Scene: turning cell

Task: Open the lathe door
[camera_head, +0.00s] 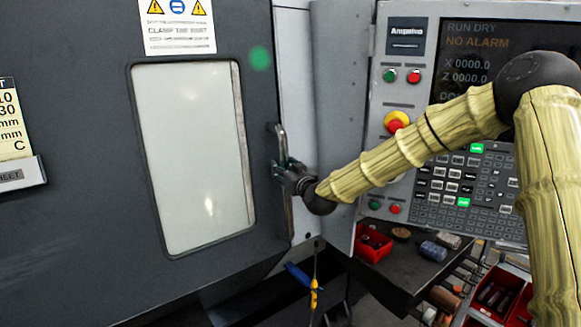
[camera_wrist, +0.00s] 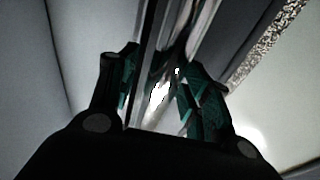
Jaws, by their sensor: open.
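The lathe door (camera_head: 95,150) is dark grey with a tall window (camera_head: 195,150). It appears closed against the light grey machine frame at its right. A metal bar handle (camera_head: 280,143) stands upright at the door's right edge. My gripper (camera_head: 284,168) is at the handle, reaching in from the right. In the wrist view, the green-padded fingers of my gripper (camera_wrist: 158,92) stand on either side of the shiny handle bar (camera_wrist: 172,50). The jaws are open around the bar. Whether a pad touches the bar is hard to tell.
A control panel (camera_head: 455,110) with a screen and buttons stands at the right, behind my arm. Below it, a dark shelf (camera_head: 400,275) holds a red bin (camera_head: 373,243) and several small parts. A yellow hanging pendant (camera_head: 314,295) is below the handle.

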